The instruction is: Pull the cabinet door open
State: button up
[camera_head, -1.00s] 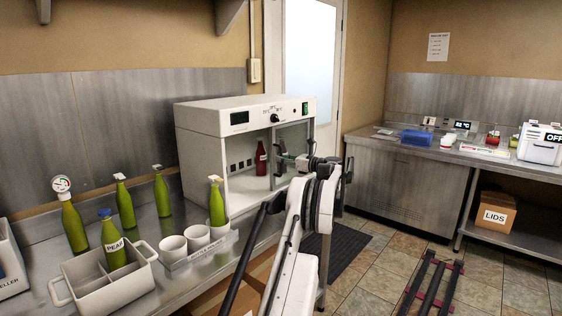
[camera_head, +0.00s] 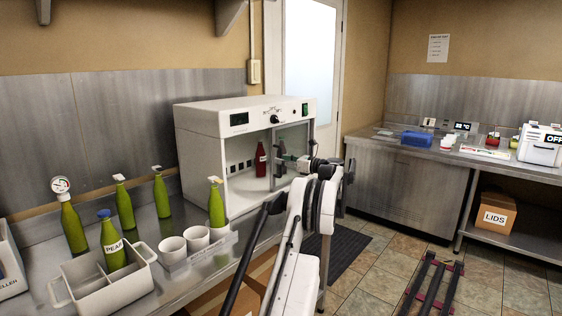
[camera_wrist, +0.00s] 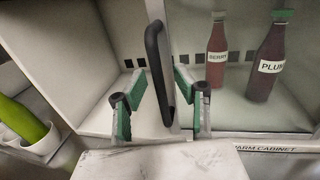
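The white cabinet (camera_head: 205,150) stands on the steel counter, its left front uncovered. A clear door panel (camera_head: 291,142) covers the right part of its front. In the wrist view the door's upright black handle (camera_wrist: 157,65) stands along the panel's left edge. My gripper (camera_wrist: 157,92), with green pads, is open, one finger on each side of the handle; gaps show between pads and handle. In the head view my gripper (camera_head: 285,160) is at the door, partly hidden by my arm. Behind the panel stand two dark red bottles, BERRY (camera_wrist: 217,55) and PLUM (camera_wrist: 268,60).
Left on the counter are several green bottles (camera_head: 162,195), a grey divided caddy (camera_head: 110,290) and white cups (camera_head: 197,237). A second counter (camera_head: 400,185) with a blue box (camera_head: 416,138) stands at the right. The tiled floor (camera_head: 385,270) between is mostly clear.

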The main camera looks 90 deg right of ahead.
jog(key=v, duration=1.1)
jog(key=shift+a, duration=0.15)
jog(key=shift+s, duration=0.15)
